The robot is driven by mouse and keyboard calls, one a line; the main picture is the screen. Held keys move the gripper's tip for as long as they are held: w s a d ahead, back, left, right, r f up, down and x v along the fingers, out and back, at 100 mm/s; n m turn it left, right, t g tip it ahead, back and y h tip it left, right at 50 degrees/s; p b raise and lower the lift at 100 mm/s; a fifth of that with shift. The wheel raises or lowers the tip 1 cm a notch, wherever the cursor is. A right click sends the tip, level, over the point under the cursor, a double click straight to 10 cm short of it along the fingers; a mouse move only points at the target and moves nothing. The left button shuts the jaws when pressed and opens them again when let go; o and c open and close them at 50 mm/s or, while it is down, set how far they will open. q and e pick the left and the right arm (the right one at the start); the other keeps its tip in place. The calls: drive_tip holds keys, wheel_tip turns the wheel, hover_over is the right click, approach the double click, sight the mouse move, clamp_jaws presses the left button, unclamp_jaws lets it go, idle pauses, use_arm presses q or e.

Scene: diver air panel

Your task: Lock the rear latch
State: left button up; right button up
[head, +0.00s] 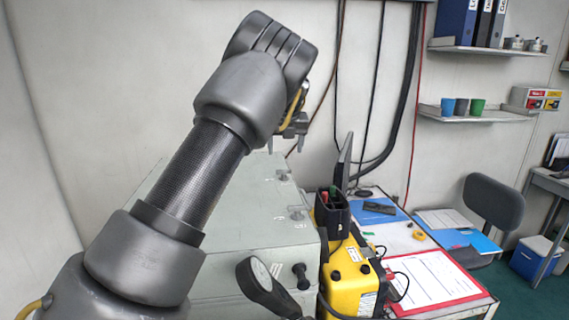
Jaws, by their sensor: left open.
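The grey-green air panel case (240,215) stands below my left arm, and much of its lid is hidden behind the arm. Two small metal latches show along the lid's right side: the rear latch (283,174) farther back and the front latch (297,212) nearer. The rear latch is small, so whether it is locked cannot be told. My left gripper (288,148) is open, its fingers pointing down, and appears above the rear latch in the picture with nothing seen between them. Contact is not visible. My right gripper is out of view.
Beyond are a desk with a red clipboard (430,280) and a chair (493,202). Cables hang down the back wall.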

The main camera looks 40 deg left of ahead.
use_arm(q)
drive_tip(key=shift+v, duration=1.3)
drive_tip(key=shift+a, duration=0.1)
